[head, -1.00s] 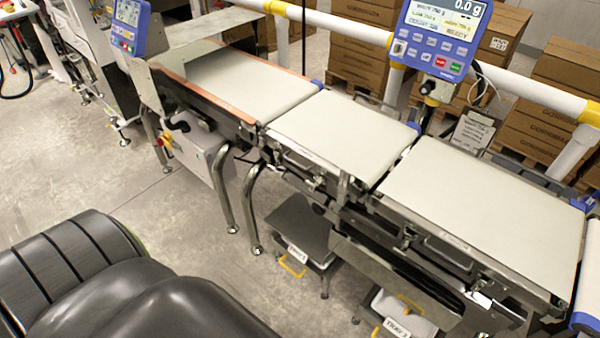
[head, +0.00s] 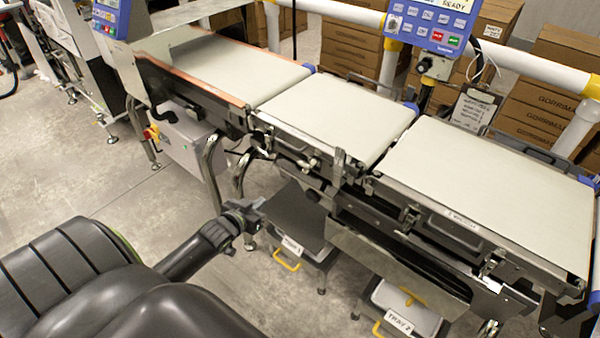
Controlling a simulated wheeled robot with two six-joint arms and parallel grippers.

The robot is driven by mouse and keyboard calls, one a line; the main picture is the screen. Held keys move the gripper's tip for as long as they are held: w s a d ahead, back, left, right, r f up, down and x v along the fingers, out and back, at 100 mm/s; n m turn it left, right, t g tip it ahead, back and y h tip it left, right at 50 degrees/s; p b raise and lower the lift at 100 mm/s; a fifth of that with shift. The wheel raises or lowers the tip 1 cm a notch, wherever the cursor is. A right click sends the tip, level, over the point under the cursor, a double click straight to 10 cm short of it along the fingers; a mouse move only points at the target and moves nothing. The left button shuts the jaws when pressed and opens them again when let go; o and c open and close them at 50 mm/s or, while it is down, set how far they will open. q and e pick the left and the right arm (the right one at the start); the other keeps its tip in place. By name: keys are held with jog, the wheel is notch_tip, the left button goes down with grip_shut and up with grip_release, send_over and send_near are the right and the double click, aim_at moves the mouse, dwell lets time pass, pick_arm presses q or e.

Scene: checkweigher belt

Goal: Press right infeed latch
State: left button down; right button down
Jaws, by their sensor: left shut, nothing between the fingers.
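The conveyor's middle belt section (head: 335,112) has a metal front rail with small fittings. One latch-like metal fitting (head: 303,163) shows below its front edge, and an upright metal bracket (head: 339,163) stands at its right front corner. I cannot tell for sure which fitting is the right infeed latch. My left gripper (head: 256,205) is shut and empty. In the picture it lies below and left of these fittings, in front of the conveyor and apart from them. My right gripper is out of view.
The right belt section (head: 490,185) has a front handle (head: 437,232). Two labelled trays, the nearer-left one (head: 310,256) and the right one (head: 405,310), sit under the conveyor. A grey box (head: 188,140) and metal legs stand left of my gripper. Open floor lies in front.

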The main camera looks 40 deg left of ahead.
pick_arm(q)
jog(key=w+d+r+m+t+h+b, duration=0.1)
jog(key=d+r+t, duration=0.1)
jog(key=r, duration=0.5)
jog(key=w+d+r+t+h+b, duration=0.1)
jog(key=w+d+r+t+h, duration=0.1)
jog(key=r, duration=0.5)
jog(key=shift+w+d+r+m, duration=0.3)
jog(key=shift+d+r+m, duration=0.1)
jog(key=shift+d, duration=0.35)
jog(key=shift+w, duration=0.1)
jog(key=b, duration=0.3)
send_over(300, 163)
jog(key=d, duration=0.1)
jog(key=shift+w+d+f, duration=0.1)
jog(key=shift+w+f, duration=0.3)
jog(key=shift+f, duration=0.1)
jog(key=s+f, duration=0.2)
jog(key=f, duration=0.1)
jog(key=shift+f, duration=0.25)
